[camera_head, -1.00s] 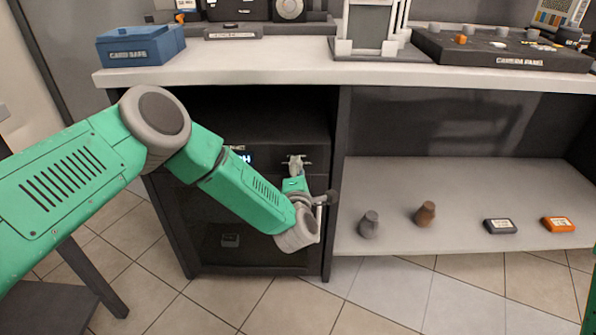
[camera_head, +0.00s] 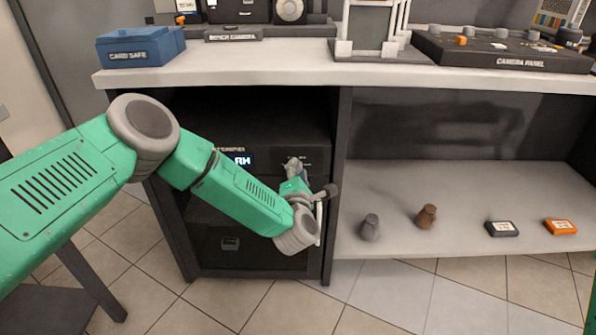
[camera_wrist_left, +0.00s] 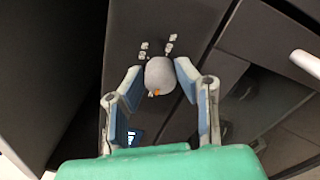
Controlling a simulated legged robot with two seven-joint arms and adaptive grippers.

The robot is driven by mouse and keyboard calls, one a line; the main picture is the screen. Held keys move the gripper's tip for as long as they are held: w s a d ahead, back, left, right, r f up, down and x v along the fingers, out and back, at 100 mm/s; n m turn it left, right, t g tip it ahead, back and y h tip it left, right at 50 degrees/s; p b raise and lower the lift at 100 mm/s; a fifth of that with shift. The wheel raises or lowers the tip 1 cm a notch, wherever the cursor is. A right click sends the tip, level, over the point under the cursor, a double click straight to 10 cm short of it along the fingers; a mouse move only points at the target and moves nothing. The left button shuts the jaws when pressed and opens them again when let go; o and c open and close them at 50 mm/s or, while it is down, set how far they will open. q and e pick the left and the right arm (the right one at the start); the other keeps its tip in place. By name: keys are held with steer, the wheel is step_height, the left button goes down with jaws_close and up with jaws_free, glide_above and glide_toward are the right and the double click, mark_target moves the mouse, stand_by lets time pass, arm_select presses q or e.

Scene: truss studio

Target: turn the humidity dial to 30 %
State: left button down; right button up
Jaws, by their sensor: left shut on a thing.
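The humidity dial (camera_wrist_left: 159,74) is a round pale grey knob with a small orange mark, on the dark front of a cabinet under the counter. In the left wrist view it sits between the two fingers of my left gripper (camera_wrist_left: 161,72), which is shut on its sides. In the head view my left gripper (camera_head: 294,167) is at the cabinet's front panel and mostly hides the dial. A lit display (camera_head: 240,159) with letters like "RH" shows left of it; no number is readable. My right gripper is out of view.
A pale cabinet handle (camera_wrist_left: 306,63) is close to the right of my left gripper. The counter (camera_head: 300,72) overhangs the cabinet. The lower shelf (camera_head: 460,185) at right holds a grey weight (camera_head: 369,227), a brown weight (camera_head: 426,216) and two small boxes.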

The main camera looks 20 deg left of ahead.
arm_select(q)
steer(key=c, duration=1.2)
jaws_free()
steer(key=shift+s+f, duration=0.15)
steer(key=shift+f, duration=0.25)
steer(key=shift+r, duration=0.15)
steer(key=v, duration=1.1)
steer(key=shift+s+d, duration=0.1)
steer(key=shift+s, duration=0.3)
